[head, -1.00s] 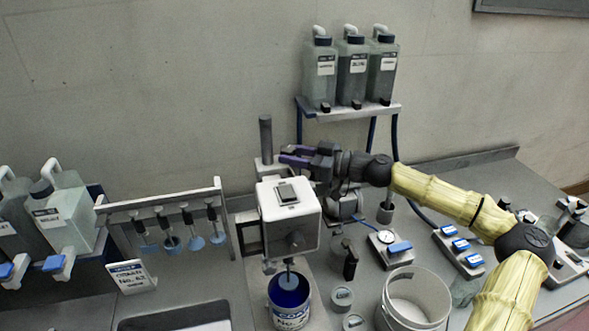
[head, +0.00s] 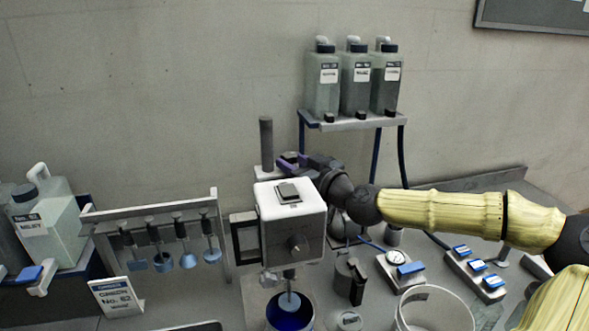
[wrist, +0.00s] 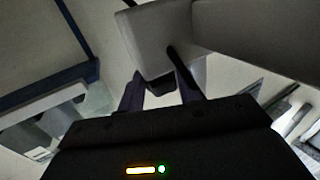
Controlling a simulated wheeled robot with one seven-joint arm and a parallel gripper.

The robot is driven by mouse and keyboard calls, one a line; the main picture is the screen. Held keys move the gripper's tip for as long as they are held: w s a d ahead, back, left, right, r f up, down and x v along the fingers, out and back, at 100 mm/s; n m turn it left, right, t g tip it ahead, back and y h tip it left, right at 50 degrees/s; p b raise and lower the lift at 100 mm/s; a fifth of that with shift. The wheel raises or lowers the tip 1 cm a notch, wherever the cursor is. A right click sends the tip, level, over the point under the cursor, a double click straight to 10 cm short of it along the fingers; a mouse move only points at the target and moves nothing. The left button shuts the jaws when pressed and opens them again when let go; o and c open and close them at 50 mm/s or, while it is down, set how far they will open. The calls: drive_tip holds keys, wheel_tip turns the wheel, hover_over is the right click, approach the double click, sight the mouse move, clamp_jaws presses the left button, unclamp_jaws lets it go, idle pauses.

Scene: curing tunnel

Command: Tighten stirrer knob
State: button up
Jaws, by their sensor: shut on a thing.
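The stirrer is a white box-shaped head (head: 292,222) with a dark round knob (head: 295,244) on its front face, beside an upright grey post (head: 266,143). In the wrist view, the fingers (wrist: 160,88) are close to a pale block of the stirrer (wrist: 160,45) and shut on a small part, apparently a rear knob, mostly hidden.
A rack of blue-tipped paddles (head: 157,228) stands left of the stirrer. Several bottles (head: 354,83) sit on a shelf behind my arm. A white bucket (head: 434,312), a gauge (head: 395,258) and blue-topped blocks (head: 477,264) occupy the bench at right.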

drive_tip(key=shift+h, duration=0.3)
drive_tip(key=o, duration=1)
drive_tip(key=shift+s+f, duration=0.1)
drive_tip(key=shift+s, duration=0.05)
